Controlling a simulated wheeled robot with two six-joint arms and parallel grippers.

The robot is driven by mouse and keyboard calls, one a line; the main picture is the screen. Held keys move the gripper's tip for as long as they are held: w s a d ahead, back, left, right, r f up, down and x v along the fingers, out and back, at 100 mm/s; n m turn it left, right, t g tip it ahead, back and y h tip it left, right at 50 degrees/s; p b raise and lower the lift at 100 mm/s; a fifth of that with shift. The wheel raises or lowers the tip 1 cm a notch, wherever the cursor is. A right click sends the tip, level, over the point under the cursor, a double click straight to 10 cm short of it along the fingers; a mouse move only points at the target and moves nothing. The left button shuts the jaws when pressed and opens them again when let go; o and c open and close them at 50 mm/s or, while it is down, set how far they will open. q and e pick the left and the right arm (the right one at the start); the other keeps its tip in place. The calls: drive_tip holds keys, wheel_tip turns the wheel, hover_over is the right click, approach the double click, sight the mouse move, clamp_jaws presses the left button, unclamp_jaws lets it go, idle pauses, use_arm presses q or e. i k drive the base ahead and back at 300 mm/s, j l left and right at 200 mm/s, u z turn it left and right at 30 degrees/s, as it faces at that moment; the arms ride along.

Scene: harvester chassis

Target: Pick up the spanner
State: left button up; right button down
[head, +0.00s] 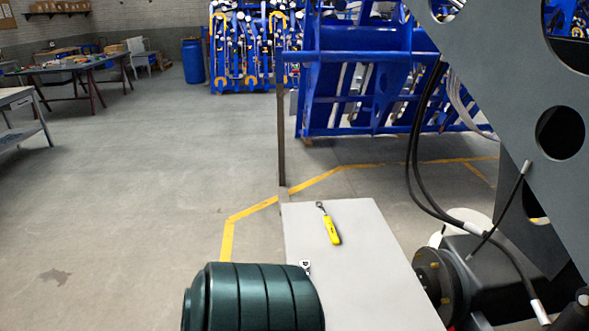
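A grey-white bench top (375,255) stands in front of me in the head view. On it lies a tool with a yellow handle (330,224), its dark metal head pointing away from me. Nearer to me, a small shiny metal tool end (305,266) shows on the bench, like the head of a spanner. The rest of that tool is hidden behind a dark green ribbed cylinder (262,298). Neither of my grippers is in view.
A large grey panel with round holes (510,110), hoses and a dark motor-like unit (490,275) border the bench on the right. A thin dark post (282,135) rises at its far left corner. Open floor lies to the left.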

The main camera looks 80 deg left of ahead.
sight(335, 241)
drive_tip(key=u, duration=2.2)
drive_tip(key=z, duration=2.1)
drive_tip(key=u, duration=2.1)
drive_tip(key=i+l+u, duration=0.1)
drive_tip(key=u, duration=0.25)
